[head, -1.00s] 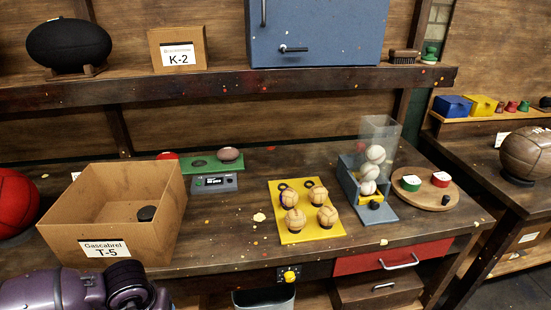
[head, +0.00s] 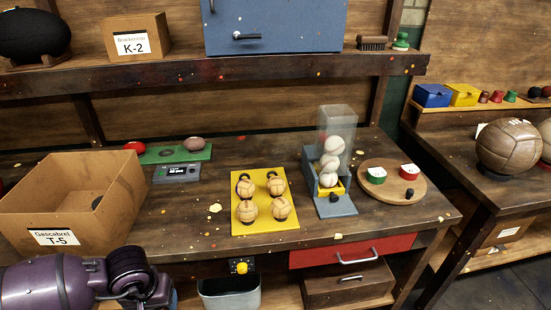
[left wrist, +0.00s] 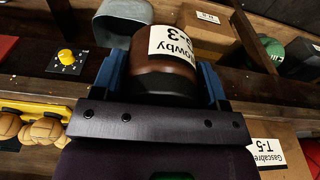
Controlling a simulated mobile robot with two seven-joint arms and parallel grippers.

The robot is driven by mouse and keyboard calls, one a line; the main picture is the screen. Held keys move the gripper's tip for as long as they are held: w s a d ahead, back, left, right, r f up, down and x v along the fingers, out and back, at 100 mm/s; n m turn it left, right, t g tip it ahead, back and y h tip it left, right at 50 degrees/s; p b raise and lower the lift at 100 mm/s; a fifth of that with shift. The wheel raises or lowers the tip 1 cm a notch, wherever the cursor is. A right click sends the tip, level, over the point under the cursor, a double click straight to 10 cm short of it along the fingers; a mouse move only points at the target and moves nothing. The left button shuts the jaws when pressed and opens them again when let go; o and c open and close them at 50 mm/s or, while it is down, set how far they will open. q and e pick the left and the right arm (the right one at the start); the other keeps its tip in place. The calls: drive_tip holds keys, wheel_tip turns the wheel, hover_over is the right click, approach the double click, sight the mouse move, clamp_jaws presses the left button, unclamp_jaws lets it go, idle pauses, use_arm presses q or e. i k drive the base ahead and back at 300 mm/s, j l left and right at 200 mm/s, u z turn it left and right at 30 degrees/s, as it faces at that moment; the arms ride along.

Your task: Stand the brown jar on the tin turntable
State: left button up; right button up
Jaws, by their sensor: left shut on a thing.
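The brown jar (left wrist: 160,75) shows in the left wrist view, with a white label on its side, partly cut by the fingers and palm. My left gripper (left wrist: 160,88) is shut on it, with a blue finger on either side. In the head view my purple left arm is at the bottom left; its fingers and the jar are out of sight. The tin turntable (head: 408,193) is the round wooden board at the right of the bench. A green tin, a red tin and a small black piece stand on it. My right gripper is not in view.
A cardboard box (head: 120,215) marked T-5 stands at the bench's left. A yellow tray (head: 263,215) with several balls and a clear ball dispenser (head: 340,120) stand left of the turntable. A grey bin (head: 230,297) is below the bench edge. The turntable's front left is bare.

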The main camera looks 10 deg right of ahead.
sight(397, 185)
drive_tip(key=l, duration=2.25)
drive_tip(key=l+u, duration=0.15)
drive_tip(key=l, duration=2.15)
drive_tip(key=k, duration=0.05)
